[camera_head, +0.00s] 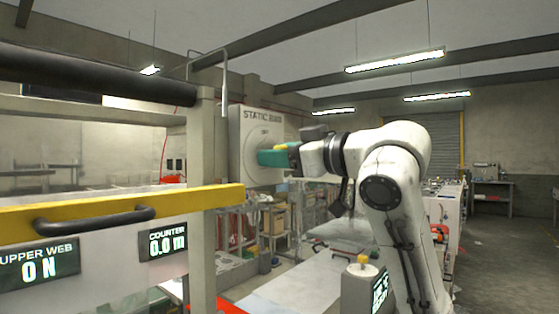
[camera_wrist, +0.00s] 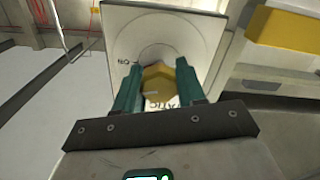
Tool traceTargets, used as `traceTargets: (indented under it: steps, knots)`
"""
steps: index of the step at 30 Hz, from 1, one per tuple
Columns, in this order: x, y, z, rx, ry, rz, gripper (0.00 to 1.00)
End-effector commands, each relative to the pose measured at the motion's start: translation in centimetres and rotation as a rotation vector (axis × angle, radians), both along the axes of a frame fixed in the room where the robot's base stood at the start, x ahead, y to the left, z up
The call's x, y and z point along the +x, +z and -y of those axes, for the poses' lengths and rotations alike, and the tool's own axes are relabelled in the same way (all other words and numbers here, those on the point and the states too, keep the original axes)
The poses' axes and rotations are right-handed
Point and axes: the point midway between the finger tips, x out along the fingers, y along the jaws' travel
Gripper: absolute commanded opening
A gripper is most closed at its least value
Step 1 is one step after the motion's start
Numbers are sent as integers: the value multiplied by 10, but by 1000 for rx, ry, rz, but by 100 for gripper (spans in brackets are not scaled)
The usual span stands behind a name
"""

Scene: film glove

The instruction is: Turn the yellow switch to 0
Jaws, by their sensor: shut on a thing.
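The yellow switch (camera_wrist: 158,84) sits on the front of a pale box marked "STATIC" (camera_head: 249,130), with a round dial face behind it. My gripper (camera_wrist: 158,92) has its two green fingers on either side of the yellow switch and is shut on it. In the head view my gripper (camera_head: 272,157) reaches the box face from the right, and a bit of yellow (camera_head: 280,147) shows above the green fingers. Most of the switch is hidden there. Which mark the switch points to cannot be read clearly.
A machine frame with a yellow bar (camera_head: 120,208) and black handle (camera_head: 95,217) stands at left front, with displays reading "ON" (camera_head: 39,267) and "0.0 m" (camera_head: 167,242). A post with a yellow knob (camera_head: 362,260) stands below my arm. Open floor lies at right.

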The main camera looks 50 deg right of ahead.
Motion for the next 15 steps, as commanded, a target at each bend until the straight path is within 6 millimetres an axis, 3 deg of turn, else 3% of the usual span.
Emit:
traceTargets:
  steps: [15]
  knots:
    - [0, -3, -1, -493, 1, 19, 9]
